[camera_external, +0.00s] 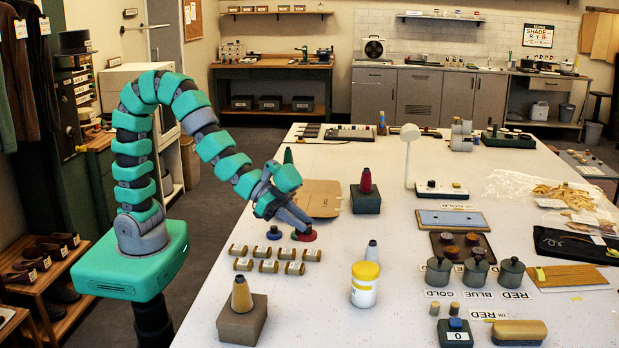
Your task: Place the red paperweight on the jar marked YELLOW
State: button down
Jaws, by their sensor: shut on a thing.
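The red paperweight (306,236) is low over the white table, left of centre. My gripper (303,226) reaches down to it from the upper left and is shut on it. I cannot tell whether its base touches the table. Three grey-green lidded jars stand in a row at the right: a left jar (438,272), a middle jar (475,271) and a right jar (511,273). The cards before them appear to read GOLD (440,293), BLUE (478,295) and RED (514,295). I see no card reading YELLOW. A white tub with a yellow lid (364,288) stands nearer.
A blue knobbed piece (274,233) sits just left of the red paperweight. Several small brown cylinders (268,266) lie in front.

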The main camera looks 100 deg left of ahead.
jog(key=w+d, duration=0.1)
jog(key=w, duration=0.4)
jog(key=w+d+f+p, duration=0.1)
jog(key=w+d, duration=0.1)
jog(key=w, duration=0.3)
jog(key=w+d, duration=0.1)
jog(key=w, duration=0.4)
jog(key=shift+w+d+f, duration=0.15)
jog(key=shift+d+f, duration=0.1)
jog(key=shift+f+p, duration=0.5)
jog(key=shift+f, duration=1.25)
jog(key=shift+f, duration=0.1)
jog(key=c, duration=1.2)
grip_release()
jog(key=shift+c, duration=0.2)
